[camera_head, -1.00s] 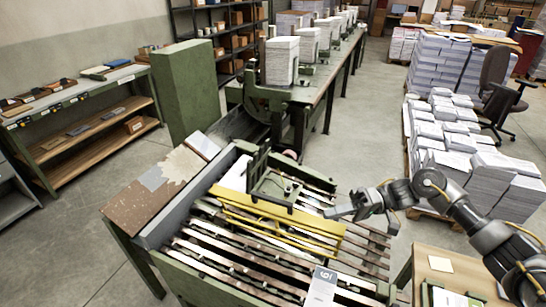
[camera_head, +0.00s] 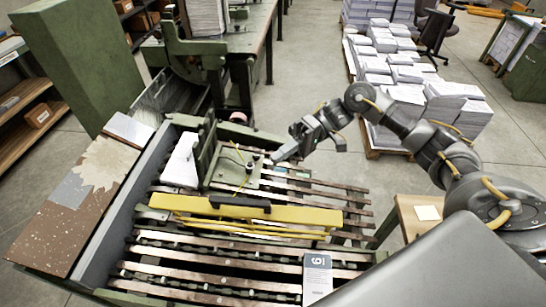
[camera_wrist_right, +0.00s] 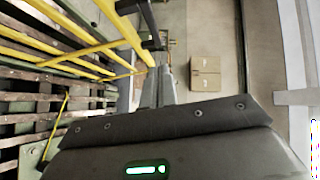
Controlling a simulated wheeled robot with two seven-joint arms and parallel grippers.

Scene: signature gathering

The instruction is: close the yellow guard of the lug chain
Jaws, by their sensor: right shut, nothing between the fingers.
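The yellow guard (camera_head: 290,214) is a long yellow panel with thin bars and a black handle (camera_head: 238,203), lying across the slatted lug chain (camera_head: 190,268). Its exact tilt is hard to judge. My right gripper (camera_head: 275,158) is shut and empty in the head view, behind the guard and toward its right half, apart from it in the picture. In the right wrist view its shut fingers (camera_wrist_right: 158,88) point up the picture, with yellow guard bars (camera_wrist_right: 62,55) at upper left and a black bar (camera_wrist_right: 150,22) just beyond the fingertips. My left gripper is out of view.
A green bracket (camera_head: 205,160) stands behind the guard, close to my right gripper. A grey label plate (camera_head: 317,275) lies on the slats in front. A small wooden table (camera_head: 408,232) stands at right. Paper stacks (camera_head: 440,100) fill the back right; floor between is clear.

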